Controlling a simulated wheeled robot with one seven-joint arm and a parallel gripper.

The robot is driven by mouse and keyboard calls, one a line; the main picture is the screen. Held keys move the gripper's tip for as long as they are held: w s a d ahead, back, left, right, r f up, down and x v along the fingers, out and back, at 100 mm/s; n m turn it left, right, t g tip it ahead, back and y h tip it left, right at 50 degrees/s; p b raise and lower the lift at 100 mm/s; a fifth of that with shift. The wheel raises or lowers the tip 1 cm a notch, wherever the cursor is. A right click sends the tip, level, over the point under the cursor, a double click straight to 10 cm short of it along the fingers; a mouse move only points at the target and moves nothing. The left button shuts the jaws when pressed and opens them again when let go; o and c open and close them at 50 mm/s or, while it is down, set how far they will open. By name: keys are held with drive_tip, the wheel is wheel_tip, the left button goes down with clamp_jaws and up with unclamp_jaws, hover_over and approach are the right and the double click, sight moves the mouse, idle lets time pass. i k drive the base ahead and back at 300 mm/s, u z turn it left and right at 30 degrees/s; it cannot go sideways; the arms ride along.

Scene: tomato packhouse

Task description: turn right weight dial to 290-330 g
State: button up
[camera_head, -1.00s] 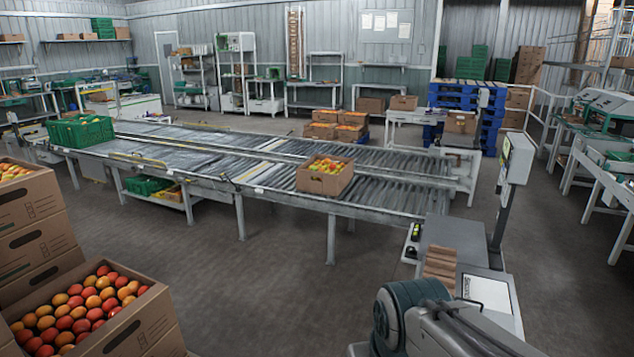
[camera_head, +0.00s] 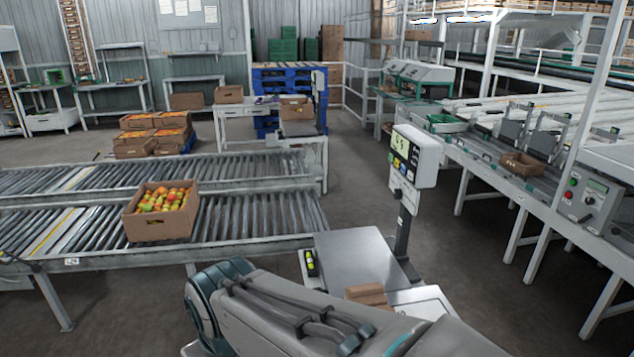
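A grey control box (camera_head: 592,200) is mounted on the sorting line at the right edge of the head view. It has a small greenish display, a red button, a green button and small dark knobs. I cannot tell which of these is the right weight dial, and no setting is readable. My arm crosses the bottom of the view and runs out at the lower right, well below and left of the box. My gripper is not in view.
A scale with a flat grey plate (camera_head: 358,257) and a display head on a post (camera_head: 414,157) stands between my arm and the sorting line. A roller conveyor (camera_head: 95,230) carries a fruit carton (camera_head: 160,222). Open floor (camera_head: 465,265) lies between the scale and the sorting line.

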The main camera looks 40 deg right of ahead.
sight(398, 193)
drive_tip(key=i, duration=2.1)
drive_tip(key=z, duration=3.8)
drive_tip(key=i, duration=0.5)
